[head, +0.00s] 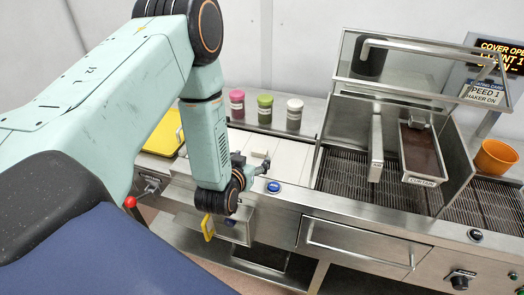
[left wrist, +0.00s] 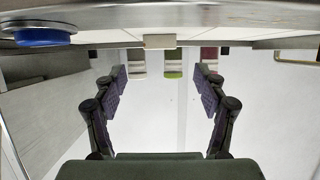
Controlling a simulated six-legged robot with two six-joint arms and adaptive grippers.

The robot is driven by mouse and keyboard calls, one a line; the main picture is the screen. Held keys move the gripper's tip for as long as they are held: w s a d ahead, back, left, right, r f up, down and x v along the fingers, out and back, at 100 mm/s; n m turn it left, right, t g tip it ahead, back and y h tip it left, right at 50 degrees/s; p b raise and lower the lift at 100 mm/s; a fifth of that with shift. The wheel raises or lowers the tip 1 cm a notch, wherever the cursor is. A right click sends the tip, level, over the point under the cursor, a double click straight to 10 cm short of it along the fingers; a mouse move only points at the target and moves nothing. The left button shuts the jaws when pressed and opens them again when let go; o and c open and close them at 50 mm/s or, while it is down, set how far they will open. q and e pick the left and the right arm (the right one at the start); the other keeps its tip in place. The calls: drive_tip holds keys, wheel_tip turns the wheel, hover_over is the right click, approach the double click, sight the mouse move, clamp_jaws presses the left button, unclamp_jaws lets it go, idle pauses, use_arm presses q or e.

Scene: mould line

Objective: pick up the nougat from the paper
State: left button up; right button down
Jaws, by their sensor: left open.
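The nougat (head: 258,153) looks like a small pale block on the white paper (head: 288,152) at the middle of the bench. A small cream block, apparently the nougat, shows in the left wrist view (left wrist: 158,41) at the top centre, beyond the fingertips. My left gripper (head: 251,166) is at the front edge of the bench, close to the nougat on its near side. In the left wrist view its two fingers (left wrist: 158,82) are spread wide with nothing between them. My right gripper is in neither view.
Pink (head: 237,104), green (head: 265,108) and white (head: 294,114) jars stand behind the paper. A blue button (head: 273,187) is on the front edge. The metal machine with its raised clear cover (head: 347,85) stands right. An orange bowl (head: 496,157) is far right. A yellow tray (head: 164,131) is left.

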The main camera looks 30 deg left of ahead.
sight(260, 154)
use_arm(q)
drive_tip(key=shift+w+a+f, duration=0.3)
drive_tip(key=shift+a, duration=0.2)
drive_tip(key=w+f, duration=0.1)
drive_tip(key=w, duration=0.2)
drive_tip(key=w+f, duration=0.1)
drive_tip(key=shift+w+f, duration=0.3)
drive_tip(key=shift+w, duration=0.1)
drive_tip(key=shift+s+a, duration=0.2)
drive_tip(key=shift+a, duration=0.2)
drive_tip(key=shift+w+d+f, duration=0.1)
drive_tip(key=shift+w+d, duration=0.25)
drive_tip(key=shift+w, duration=0.05)
drive_tip(key=c, duration=0.5)
drive_tip(key=shift+s+a, duration=0.25)
drive_tip(key=shift+s, duration=0.05)
drive_tip(key=c, duration=0.4)
